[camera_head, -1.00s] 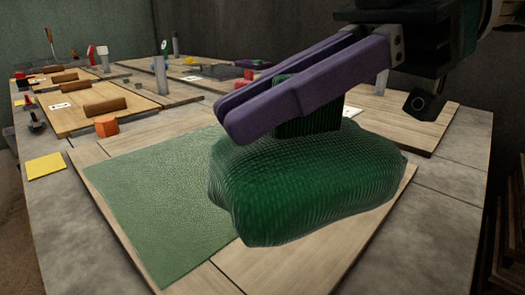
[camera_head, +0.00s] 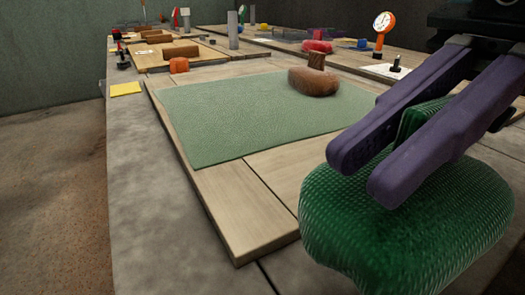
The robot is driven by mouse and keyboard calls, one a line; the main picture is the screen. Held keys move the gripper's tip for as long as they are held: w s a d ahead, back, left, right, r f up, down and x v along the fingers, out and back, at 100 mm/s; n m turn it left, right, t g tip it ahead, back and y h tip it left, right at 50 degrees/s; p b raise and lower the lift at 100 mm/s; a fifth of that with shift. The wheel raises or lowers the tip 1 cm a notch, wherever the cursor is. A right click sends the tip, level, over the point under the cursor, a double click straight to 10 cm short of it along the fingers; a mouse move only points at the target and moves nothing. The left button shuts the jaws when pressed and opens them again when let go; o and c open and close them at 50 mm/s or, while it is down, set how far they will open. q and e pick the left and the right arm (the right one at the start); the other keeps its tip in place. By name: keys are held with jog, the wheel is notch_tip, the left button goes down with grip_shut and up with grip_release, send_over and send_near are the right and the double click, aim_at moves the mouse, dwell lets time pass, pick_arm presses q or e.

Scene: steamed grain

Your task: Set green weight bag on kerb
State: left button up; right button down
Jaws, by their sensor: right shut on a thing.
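The green weight bag (camera_head: 400,225) is large and textured, at the lower right of the head view, close to the camera. My right gripper (camera_head: 366,176) is shut on its upright green tab, with one purple finger on each side. The bag hangs over the right front of the worktop; whether its underside touches anything is hidden. I cannot tell for certain which part is the kerb; a grey stone border (camera_head: 150,200) runs along the left of the boards. My left gripper is not in view.
A green mat (camera_head: 235,115) lies on a wooden board (camera_head: 235,225). A brown bag (camera_head: 315,82) with a tab sits on the mat's far right. The mat's left part is clear.

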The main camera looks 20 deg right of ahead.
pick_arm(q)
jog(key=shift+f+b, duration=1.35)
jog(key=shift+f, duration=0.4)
pick_arm(e)
jog(key=shift+f, duration=3.7)
jog(key=shift+f, duration=0.1)
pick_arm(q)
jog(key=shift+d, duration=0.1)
pick_arm(e)
jog(key=c, duration=0.9)
grip_release()
pick_arm(q)
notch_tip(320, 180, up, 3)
jog(key=p, duration=0.3)
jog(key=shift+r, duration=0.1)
pick_arm(e)
jog(key=v, duration=1.2)
